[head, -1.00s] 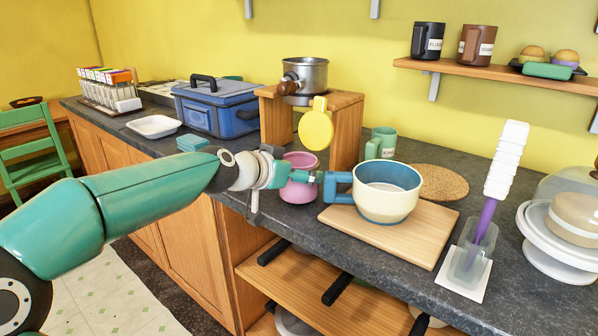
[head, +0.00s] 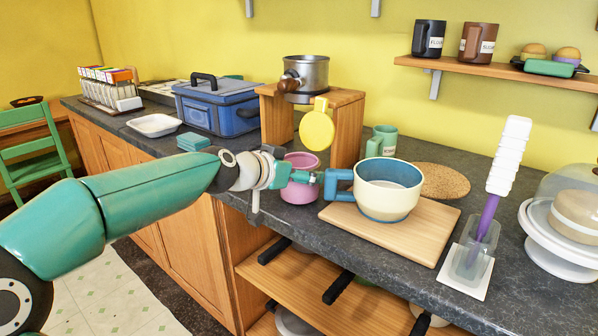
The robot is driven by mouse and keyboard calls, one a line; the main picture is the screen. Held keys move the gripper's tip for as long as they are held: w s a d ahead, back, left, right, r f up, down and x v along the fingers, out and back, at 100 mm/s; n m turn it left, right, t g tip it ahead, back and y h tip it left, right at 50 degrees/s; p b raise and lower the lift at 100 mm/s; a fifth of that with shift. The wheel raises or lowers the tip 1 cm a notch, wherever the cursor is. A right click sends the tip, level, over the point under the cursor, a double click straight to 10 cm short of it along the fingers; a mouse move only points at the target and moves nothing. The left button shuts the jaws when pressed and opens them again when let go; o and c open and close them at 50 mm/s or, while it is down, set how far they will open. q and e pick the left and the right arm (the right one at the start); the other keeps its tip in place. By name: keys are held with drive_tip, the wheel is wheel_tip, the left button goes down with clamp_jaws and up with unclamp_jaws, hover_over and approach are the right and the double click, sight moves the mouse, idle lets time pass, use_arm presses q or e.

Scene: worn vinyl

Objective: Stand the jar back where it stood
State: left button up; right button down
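A green jar (head: 386,138) with a handle and a small pale label stands upright on the dark counter, behind the pot and right of the wooden stand. Two similar labelled jars, one black (head: 428,38) and one brown (head: 478,42), stand on the wall shelf. My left gripper (head: 319,177) is in front of the pink pot, with its tips at the blue handle of a cream and blue pot (head: 388,200). Whether its fingers are closed on that handle is too small to tell. It is well apart from the green jar. My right gripper is out of view.
The cream and blue pot stands on a wooden board (head: 425,238). A wooden stand (head: 347,125) carries a metal pot (head: 306,72). A cork mat (head: 445,182) lies bare. The wall shelf (head: 500,73) also holds burger-like items (head: 566,58) at right.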

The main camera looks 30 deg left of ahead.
use_arm(q)
drive_tip(key=shift+f+b, duration=0.25)
drive_tip(key=shift+b, duration=0.2)
idle(0.5)
drive_tip(key=o, duration=1.6)
drive_tip(key=shift+s, duration=0.1)
drive_tip(key=shift+o, duration=0.2)
drive_tip(key=shift+f, duration=0.3)
drive_tip(key=shift+r, duration=0.15)
drive_tip(key=shift+s, duration=0.1)
drive_tip(key=shift+s+r, duration=0.3)
drive_tip(key=shift+s, duration=0.15)
drive_tip(key=shift+b+v, duration=0.4)
drive_tip(key=shift+v, duration=2.95)
